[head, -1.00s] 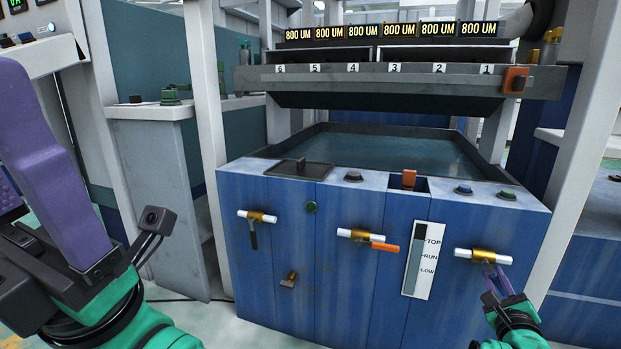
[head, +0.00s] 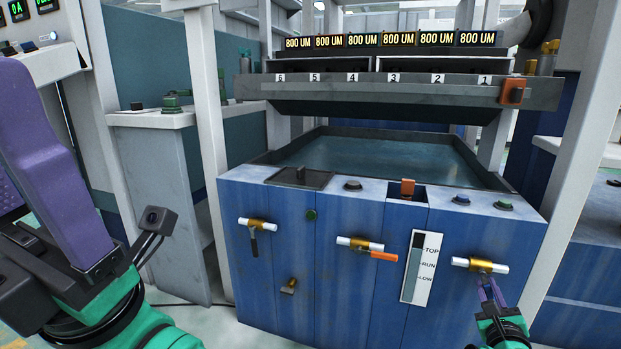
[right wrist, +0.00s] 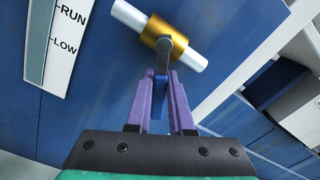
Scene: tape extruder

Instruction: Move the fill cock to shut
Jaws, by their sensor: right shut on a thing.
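The rightmost cock (head: 480,265) on the blue tank front has a brass body on a white pipe. It also shows in the right wrist view (right wrist: 166,38), with a grey lever neck and a blue handle (right wrist: 159,92) hanging down from it. My right gripper (head: 487,284) is shut on this blue handle; its purple fingers (right wrist: 161,80) lie on both sides of it. The middle cock (head: 361,243) has an orange handle pointing right. The left cock (head: 257,224) has a dark handle pointing down. No label naming the fill cock is visible. My left gripper's fingers are out of view.
A level gauge (head: 421,268) marked TOP, RUN and LOW stands left of the held cock. A small brass spout (head: 289,286) sits lower left. The open water tank (head: 375,158) lies behind the panel. A pale post (head: 570,215) rises right of my right gripper.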

